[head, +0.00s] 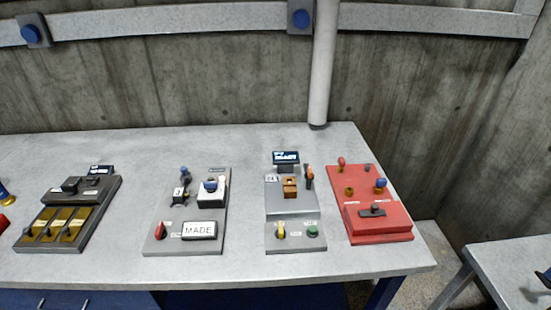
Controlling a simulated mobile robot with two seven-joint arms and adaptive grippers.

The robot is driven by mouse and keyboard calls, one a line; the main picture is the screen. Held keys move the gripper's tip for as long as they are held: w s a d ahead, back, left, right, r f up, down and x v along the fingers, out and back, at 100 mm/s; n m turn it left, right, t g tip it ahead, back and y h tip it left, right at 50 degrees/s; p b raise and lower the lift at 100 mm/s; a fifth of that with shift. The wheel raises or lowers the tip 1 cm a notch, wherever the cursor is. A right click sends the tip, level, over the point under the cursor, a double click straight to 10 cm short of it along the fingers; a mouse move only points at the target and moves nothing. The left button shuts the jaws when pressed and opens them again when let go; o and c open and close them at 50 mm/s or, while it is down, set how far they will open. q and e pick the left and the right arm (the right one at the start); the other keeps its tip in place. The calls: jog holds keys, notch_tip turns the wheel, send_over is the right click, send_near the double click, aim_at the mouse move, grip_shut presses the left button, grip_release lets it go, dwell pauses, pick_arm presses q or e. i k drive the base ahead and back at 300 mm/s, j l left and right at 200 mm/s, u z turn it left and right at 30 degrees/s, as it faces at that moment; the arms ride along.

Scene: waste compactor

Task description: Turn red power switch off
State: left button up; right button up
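A small red switch (161,230) sits at the front left corner of a grey panel (222,178), beside a white block lettered MADE (199,230). A red panel (377,226) at the right end of the table carries a red knob (341,163), a blue knob (380,184) and a dark slider-like part (373,211). I cannot tell from this view which red control is the power switch, or whether it is on or off. Neither of my grippers is in view.
Other panels stand on the grey table (130,150): one with brass-coloured flaps (68,224), one with a yellow switch (281,230) and green button (312,231). A white pipe (321,70) rises behind. Bare table separates the panels. A second table (510,262) stands at right.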

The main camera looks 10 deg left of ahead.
aim_at(160, 233)
jog(key=u, duration=1.3)
